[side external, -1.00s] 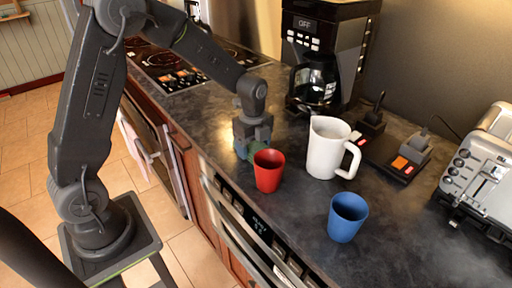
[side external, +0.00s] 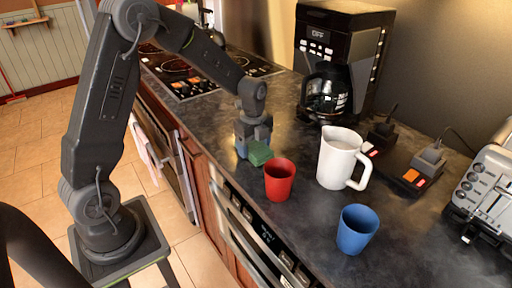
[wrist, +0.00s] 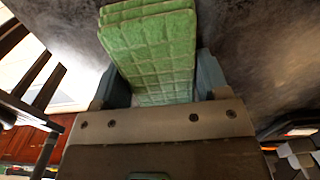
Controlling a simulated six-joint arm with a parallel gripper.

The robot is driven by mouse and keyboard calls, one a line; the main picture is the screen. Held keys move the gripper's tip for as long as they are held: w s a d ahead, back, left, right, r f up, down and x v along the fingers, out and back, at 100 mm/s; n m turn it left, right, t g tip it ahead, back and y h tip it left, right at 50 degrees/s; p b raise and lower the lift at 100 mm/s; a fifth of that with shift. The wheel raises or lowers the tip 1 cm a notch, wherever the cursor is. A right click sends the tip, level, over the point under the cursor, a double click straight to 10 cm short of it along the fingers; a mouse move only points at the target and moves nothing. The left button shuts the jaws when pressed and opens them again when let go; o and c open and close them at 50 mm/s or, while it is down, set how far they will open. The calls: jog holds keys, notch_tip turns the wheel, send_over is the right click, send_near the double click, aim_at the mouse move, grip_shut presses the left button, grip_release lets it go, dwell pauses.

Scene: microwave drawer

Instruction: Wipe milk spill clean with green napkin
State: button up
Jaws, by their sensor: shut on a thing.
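My gripper (side external: 250,148) is shut on the green napkin (side external: 259,153), low over the dark counter, just behind and left of the red cup. In the wrist view the folded green napkin (wrist: 152,50) stands out between the two fingers. I cannot tell whether the napkin touches the counter. No milk spill can be made out in either view; it may be hidden by the arm, napkin or cups.
A red cup (side external: 279,180) stands close to the napkin. A white pitcher (side external: 337,158) and a blue cup (side external: 356,229) stand to the right. Counter (side external: 215,115) toward the stove is clear.

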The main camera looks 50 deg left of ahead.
aim_at(260, 150)
jog(key=shift+a, duration=3.35)
jog(key=shift+d, duration=0.15)
jog(key=shift+s+d+f, duration=0.1)
jog(key=shift+d+f, duration=0.1)
jog(key=shift+d, duration=1.15)
jog(key=shift+s+d, duration=0.1)
jog(key=shift+d, duration=1.05)
jog(key=shift+w+d+r, duration=0.1)
jog(key=shift+d+r, duration=0.05)
jog(key=shift+d, duration=0.95)
jog(key=shift+w+d+r, duration=0.1)
jog(key=shift+d+r, duration=0.05)
jog(key=shift+d, duration=0.95)
jog(key=shift+d+f, duration=0.15)
jog(key=shift+d, duration=2.1)
jog(key=shift+a, duration=7.1)
